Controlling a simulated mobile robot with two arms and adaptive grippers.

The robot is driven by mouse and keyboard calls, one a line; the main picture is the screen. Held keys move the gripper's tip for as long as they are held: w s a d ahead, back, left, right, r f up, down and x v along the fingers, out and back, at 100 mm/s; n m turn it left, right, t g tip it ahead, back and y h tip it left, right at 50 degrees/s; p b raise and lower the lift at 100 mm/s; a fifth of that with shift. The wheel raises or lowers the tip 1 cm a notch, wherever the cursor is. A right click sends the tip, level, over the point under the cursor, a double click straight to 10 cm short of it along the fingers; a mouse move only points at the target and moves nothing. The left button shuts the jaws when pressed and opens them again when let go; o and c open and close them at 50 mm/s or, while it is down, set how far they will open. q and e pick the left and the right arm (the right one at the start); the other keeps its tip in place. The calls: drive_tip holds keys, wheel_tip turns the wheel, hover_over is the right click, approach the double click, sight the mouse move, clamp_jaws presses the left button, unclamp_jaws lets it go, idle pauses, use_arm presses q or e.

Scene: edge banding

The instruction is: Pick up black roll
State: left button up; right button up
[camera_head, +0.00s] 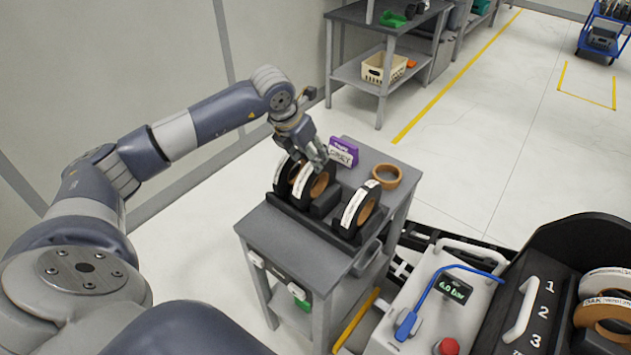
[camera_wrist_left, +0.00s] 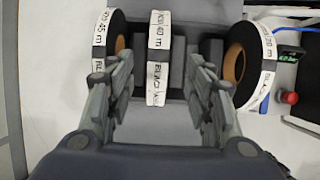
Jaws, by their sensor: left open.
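Three black rolls with white labels stand upright in a black rack (camera_head: 322,223) on a small grey cart: a left roll (camera_head: 283,178), a middle roll (camera_head: 301,183) and a right roll (camera_head: 360,208). The wrist view shows the left roll (camera_wrist_left: 115,28), the middle roll (camera_wrist_left: 159,50) edge-on with "40 m" and "BLACK" on its label, and the right roll (camera_wrist_left: 250,55). My left gripper (camera_head: 317,161) is open just above the middle roll. In the wrist view its fingers (camera_wrist_left: 160,85) point towards the middle roll, one on each side. It holds nothing. My right gripper is out of view.
A purple box (camera_head: 344,151) and a brown roll (camera_head: 387,176) lie on the cart behind the rack. At the lower right is a machine with a blue handle (camera_head: 418,300) and more rolls (camera_head: 603,310). A workbench (camera_head: 380,35) stands at the back.

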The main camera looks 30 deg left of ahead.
use_arm(q)
drive_tip(key=shift+x, duration=1)
drive_tip(key=shift+w+f+p, duration=0.3)
drive_tip(key=shift+f+p, duration=0.2)
drive_tip(key=shift+p, duration=0.1)
drive_tip(key=p+x, duration=0.1)
drive_tip(key=x, duration=0.2)
drive_tip(key=shift+w+a+f, duration=0.1)
drive_tip(key=shift+w+f, duration=0.25)
drive_tip(key=shift+f, duration=0.25)
drive_tip(key=shift+r, duration=0.15)
clamp_jaws()
